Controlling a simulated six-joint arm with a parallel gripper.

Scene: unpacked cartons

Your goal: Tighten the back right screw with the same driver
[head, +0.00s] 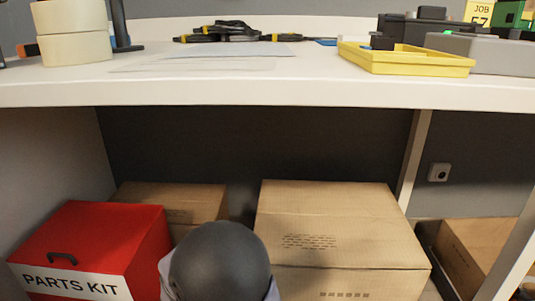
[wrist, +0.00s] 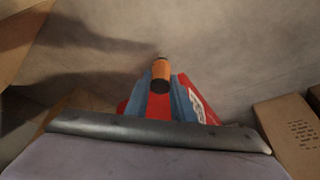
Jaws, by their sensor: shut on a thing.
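My gripper (wrist: 162,88) shows in the wrist view, its two blue-grey fingers shut on an orange cylindrical handle, which looks like the driver (wrist: 161,72). The handle stands out beyond the fingertips, with a dark piece at its far end. The rest of the driver is hidden by the fingers and my wrist. I see no screw in either view. My gripper and the driver do not show in the head view.
A red PARTS KIT box (head: 98,243) and cardboard cartons (head: 335,228) (head: 180,198) stand beneath the white worktop (head: 270,88). On the worktop are a yellow tray (head: 405,62), black-and-yellow tools (head: 225,33) and tape rolls (head: 75,35). A carton (wrist: 292,130) shows at right in the wrist view.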

